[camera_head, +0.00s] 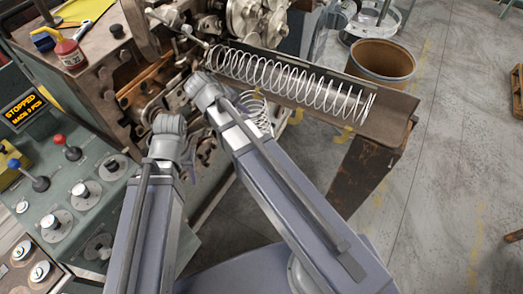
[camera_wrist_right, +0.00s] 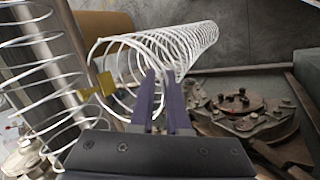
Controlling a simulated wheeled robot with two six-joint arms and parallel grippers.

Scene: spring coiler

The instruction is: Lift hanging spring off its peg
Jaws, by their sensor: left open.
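The white hanging spring (camera_head: 258,112) shows partly below the metal trough in the head view; my right arm covers some of it. In the right wrist view, the spring (camera_wrist_right: 170,50) stretches away from the yellow peg (camera_wrist_right: 100,86), its near coils close to the peg. The two fingers of my right gripper (camera_wrist_right: 160,76) stand apart with a gap, tips overlapping the spring's near coils; contact is unclear. The right fingers are hidden in the head view. My left gripper (camera_head: 190,158) is open beside the machine, partly hidden by its arm.
Another long white spring (camera_head: 290,82) lies in the metal trough (camera_head: 385,108). Other yellow pegs (camera_head: 345,134) stick out under the trough. A brown drum (camera_head: 380,64) stands behind it. The control panel (camera_head: 65,200) is on the left. Open floor lies to the right.

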